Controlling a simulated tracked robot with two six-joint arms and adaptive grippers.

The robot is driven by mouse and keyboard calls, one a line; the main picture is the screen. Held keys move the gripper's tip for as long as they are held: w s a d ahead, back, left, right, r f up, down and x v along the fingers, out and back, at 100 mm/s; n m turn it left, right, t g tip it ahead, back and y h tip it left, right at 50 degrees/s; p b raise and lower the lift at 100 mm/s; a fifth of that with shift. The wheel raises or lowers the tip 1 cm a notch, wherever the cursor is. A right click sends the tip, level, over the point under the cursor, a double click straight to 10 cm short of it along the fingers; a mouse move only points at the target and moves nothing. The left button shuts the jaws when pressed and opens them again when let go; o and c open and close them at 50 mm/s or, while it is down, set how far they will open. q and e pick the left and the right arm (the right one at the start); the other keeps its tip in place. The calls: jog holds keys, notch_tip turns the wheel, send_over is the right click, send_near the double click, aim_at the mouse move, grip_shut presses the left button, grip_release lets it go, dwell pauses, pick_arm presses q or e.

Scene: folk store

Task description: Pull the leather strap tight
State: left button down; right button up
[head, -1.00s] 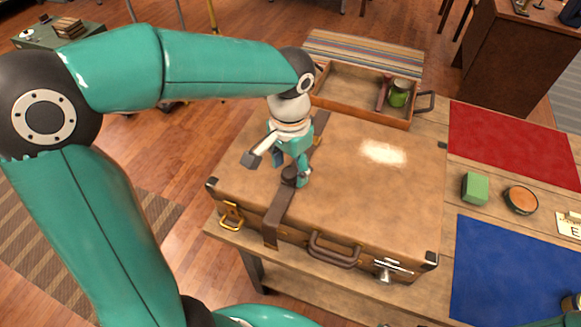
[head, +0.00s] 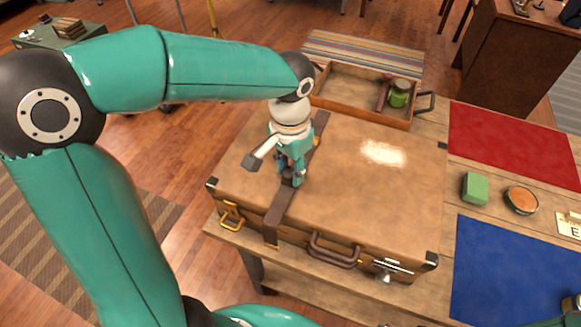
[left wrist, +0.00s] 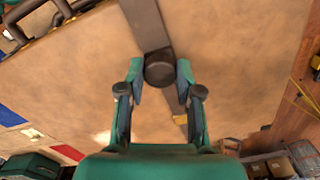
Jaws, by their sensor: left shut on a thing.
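A brown leather strap (head: 279,212) runs across the left part of the lid of a tan suitcase (head: 362,195) and hangs over its front edge. My left gripper (head: 291,180) is low over the lid, shut on the round dark knob on the strap. In the left wrist view the knob (left wrist: 160,69) sits between the two fingertips of my left gripper (left wrist: 160,82), with the strap (left wrist: 146,22) running away from it. In the head view the gripper partly hides the knob and the strap behind it.
The suitcase lies shut on a wooden table, with a handle (head: 334,252) and metal latches in front. An open tray (head: 340,92) with a green jar stands behind. A red cloth (head: 515,140), blue cloth (head: 510,270), green block (head: 475,188) and round tin (head: 521,199) lie to the right.

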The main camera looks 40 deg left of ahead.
pick_arm(q)
jog(key=w, duration=0.2)
jog(key=w+a+p, duration=0.1)
jog(key=w, duration=0.1)
jog(key=c, duration=0.8)
grip_release()
jog(key=shift+o, duration=0.2)
jog(key=shift+r, duration=0.1)
notch_tip(320, 180, up, 12)
jog(key=shift+s+f, duration=0.1)
jog(key=shift+f, duration=0.1)
